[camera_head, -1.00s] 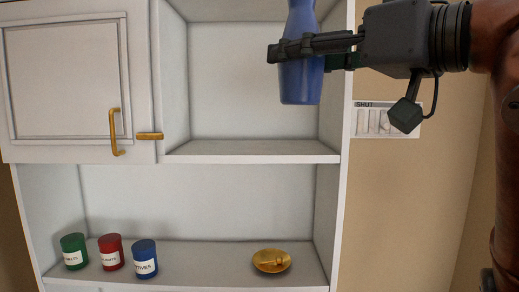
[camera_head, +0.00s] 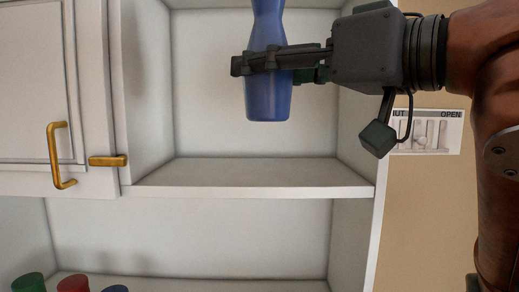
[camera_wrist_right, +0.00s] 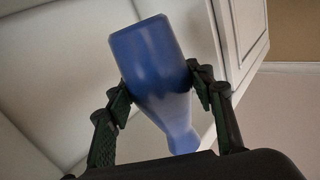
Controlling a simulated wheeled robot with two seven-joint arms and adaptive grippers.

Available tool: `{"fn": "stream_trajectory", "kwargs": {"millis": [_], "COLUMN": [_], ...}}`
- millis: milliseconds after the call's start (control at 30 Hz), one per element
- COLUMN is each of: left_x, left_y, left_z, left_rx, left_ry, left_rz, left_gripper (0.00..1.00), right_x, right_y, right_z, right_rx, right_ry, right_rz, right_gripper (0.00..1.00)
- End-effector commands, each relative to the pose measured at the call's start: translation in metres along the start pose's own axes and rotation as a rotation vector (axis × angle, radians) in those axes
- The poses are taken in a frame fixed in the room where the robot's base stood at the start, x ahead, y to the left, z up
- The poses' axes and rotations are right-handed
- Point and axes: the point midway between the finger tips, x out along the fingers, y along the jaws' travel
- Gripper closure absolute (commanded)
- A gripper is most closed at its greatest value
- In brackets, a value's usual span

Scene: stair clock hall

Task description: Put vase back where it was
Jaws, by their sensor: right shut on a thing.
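The blue vase (camera_head: 267,98) is upright in the head view, in front of the open upper compartment, with its base above the level of the compartment's shelf board (camera_head: 250,177). Its top is cut off by the picture's upper edge. My right gripper (camera_head: 262,61) comes in from the right and is shut on the vase around its middle. In the right wrist view the vase (camera_wrist_right: 152,72) sits between both fingers of the gripper (camera_wrist_right: 160,95). My left gripper is not in view.
A cabinet door (camera_head: 30,80) with a brass handle (camera_head: 58,155) and a brass latch (camera_head: 108,161) is left of the compartment. The shelf board is bare. Tops of green (camera_head: 28,283), red (camera_head: 73,284) and blue (camera_head: 115,289) canisters show below. A sign (camera_head: 430,131) hangs on the right wall.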

Motion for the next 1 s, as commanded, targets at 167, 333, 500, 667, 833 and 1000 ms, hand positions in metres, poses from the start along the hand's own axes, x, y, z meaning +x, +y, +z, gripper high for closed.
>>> {"fn": "stream_trajectory", "kwargs": {"millis": [167, 333, 500, 667, 833, 1000], "left_x": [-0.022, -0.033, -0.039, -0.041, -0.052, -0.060], "left_y": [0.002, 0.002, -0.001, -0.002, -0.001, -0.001], "left_z": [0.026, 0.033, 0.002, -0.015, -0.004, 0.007], "left_rx": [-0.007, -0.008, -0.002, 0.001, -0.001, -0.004], "left_ry": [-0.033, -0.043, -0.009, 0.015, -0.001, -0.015], "left_rz": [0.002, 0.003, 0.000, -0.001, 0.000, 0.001], "left_gripper": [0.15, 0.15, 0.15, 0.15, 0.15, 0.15], "right_x": [0.036, 0.061, 0.076, 0.083, 0.087, 0.086], "right_y": [0.033, 0.054, 0.067, 0.072, 0.076, 0.077], "right_z": [0.014, 0.041, 0.063, 0.072, 0.090, 0.105], "right_rx": [0.005, 0.003, 0.001, 0.001, 0.000, 0.000], "right_ry": [-0.003, -0.003, 0.000, 0.001, -0.002, 0.001], "right_rz": [0.003, 0.002, 0.000, -0.001, -0.002, -0.002], "right_gripper": [0.85, 0.85, 0.85, 0.85, 0.85, 0.85]}}
